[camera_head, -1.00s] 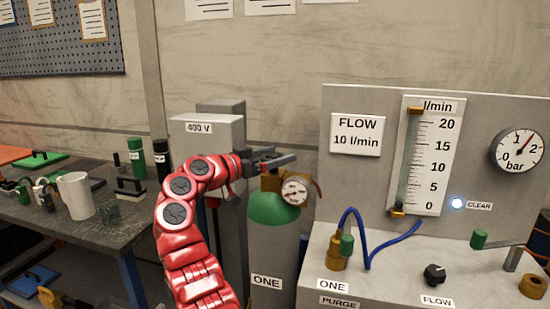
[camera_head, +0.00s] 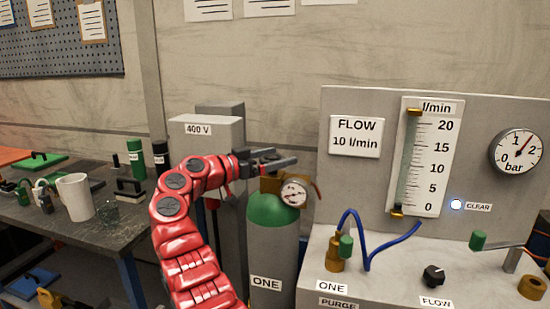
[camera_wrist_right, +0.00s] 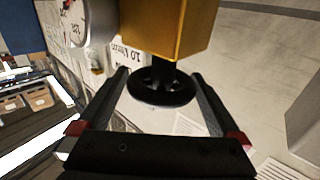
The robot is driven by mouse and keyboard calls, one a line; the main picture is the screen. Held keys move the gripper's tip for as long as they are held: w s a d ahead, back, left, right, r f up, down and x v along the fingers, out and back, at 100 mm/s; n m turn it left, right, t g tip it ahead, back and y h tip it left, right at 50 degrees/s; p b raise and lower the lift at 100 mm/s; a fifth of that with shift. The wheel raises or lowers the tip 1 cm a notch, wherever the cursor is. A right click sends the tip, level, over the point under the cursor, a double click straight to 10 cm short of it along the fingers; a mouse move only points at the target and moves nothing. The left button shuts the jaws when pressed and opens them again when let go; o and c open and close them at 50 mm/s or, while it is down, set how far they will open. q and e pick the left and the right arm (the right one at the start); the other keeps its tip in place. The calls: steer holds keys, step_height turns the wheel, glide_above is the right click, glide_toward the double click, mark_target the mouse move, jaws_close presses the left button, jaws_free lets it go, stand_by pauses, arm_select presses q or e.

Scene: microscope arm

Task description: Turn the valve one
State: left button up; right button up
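The green and grey cylinder labelled ONE (camera_head: 272,211) stands in the middle of the head view. A brass valve body (camera_head: 270,184) with a small round gauge (camera_head: 295,193) sits on its top. My right gripper (camera_head: 280,160) is level with the top of that valve, fingers pointing right. In the right wrist view the valve's black handwheel (camera_wrist_right: 162,92) lies between the open fingers of this gripper (camera_wrist_right: 161,78), below the brass body (camera_wrist_right: 170,25). I cannot tell whether the fingers touch its rim. The handwheel is hidden in the head view. My left gripper is not in view.
A grey 400 V box (camera_head: 207,140) stands behind my right arm. To the right is a flow panel (camera_head: 478,120) with a bench, hoses (camera_head: 385,248) and a FLOW knob (camera_head: 433,274). A dark table (camera_head: 105,240) with a white mug (camera_head: 75,197) is at left.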

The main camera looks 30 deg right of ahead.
steer(key=a, duration=1.7)
steer(key=shift+s+a+p, duration=0.15)
steer(key=shift+a+p, duration=0.1)
steer(key=shift+p, duration=0.1)
